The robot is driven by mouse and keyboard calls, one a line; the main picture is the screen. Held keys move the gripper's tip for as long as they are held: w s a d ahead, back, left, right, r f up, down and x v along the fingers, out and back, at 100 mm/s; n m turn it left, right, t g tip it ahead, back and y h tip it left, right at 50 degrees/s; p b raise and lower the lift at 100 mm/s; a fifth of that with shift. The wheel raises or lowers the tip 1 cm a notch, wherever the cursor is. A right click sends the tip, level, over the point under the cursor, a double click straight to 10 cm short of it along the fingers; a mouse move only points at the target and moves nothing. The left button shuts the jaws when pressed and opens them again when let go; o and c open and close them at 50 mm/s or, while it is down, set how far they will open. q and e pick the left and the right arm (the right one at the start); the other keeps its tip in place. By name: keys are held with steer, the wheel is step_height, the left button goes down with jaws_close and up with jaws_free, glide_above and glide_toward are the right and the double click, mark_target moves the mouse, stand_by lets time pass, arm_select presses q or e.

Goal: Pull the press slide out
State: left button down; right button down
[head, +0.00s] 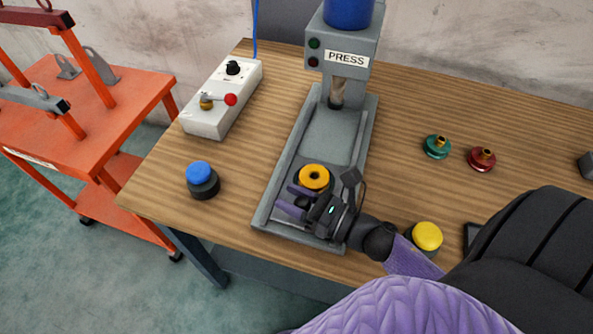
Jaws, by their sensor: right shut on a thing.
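The grey press (343,57) with its "PRESS" label stands at the back of the wooden table, its grey bed (288,150) running toward the front edge. The press slide (325,171) is at the front end of the bed, clear of the press head, with an orange-yellow ring part (314,177) on it. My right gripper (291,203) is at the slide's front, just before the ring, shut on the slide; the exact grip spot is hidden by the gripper. My left gripper is not in view.
A white control box (222,97) with a lever and red knob stands left. A blue-topped button (202,180) is left of the bed, a yellow-topped one (427,236) right. Green (436,147) and red (482,158) parts lie right. An orange cart (120,90) stands beyond the table's left edge.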

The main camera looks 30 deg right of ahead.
steer(key=shift+c, duration=1.3)
jaws_free()
steer(key=shift+s, duration=0.1)
steer(key=v, duration=0.9)
steer(key=shift+s+d, duration=0.25)
steer(key=shift+s, duration=0.05)
